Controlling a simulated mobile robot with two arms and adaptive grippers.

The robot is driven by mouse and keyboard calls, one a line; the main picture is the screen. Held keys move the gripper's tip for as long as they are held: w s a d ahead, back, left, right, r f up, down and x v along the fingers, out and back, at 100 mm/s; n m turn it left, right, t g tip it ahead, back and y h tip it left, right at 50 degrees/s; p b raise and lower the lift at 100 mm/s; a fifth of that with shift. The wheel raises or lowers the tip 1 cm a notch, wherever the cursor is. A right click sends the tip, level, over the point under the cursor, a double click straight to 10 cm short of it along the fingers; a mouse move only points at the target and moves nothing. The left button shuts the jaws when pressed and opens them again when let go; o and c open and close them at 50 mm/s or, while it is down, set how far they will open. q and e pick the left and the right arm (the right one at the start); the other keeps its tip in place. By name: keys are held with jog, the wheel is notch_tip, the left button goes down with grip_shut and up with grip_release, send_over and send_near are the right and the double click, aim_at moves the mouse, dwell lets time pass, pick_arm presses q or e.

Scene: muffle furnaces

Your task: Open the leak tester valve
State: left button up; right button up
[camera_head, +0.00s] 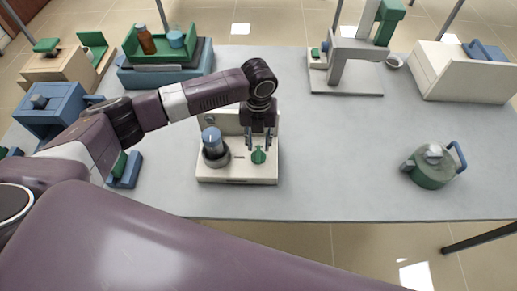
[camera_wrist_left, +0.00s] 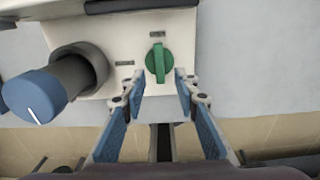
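The leak tester (camera_head: 235,172) is a cream box standing on the grey table. Its green valve knob (camera_head: 258,155) sits on the right of its top; in the left wrist view the knob (camera_wrist_left: 158,62) has its bar lying along the picture's vertical. A blue-capped cylinder (camera_head: 212,140) stands in a grey socket on the left of the tester; the cap also shows in the left wrist view (camera_wrist_left: 35,97). My left gripper (camera_head: 259,147) is open and points down at the knob, with a finger on each side and nothing between the pads. My right gripper is not in view.
A green kettle-like vessel (camera_head: 433,167) stands at the right. A grey stand (camera_head: 345,65) and a cream box (camera_head: 465,72) are at the back right. A blue box with a green tray (camera_head: 167,60) is at the back left. The table right of the tester is clear.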

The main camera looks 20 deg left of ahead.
aim_at(259, 154)
pick_arm(q)
notch_tip(259, 154, up, 7)
dwell(0.3)
jog(key=shift+f, duration=0.15)
dwell(0.5)
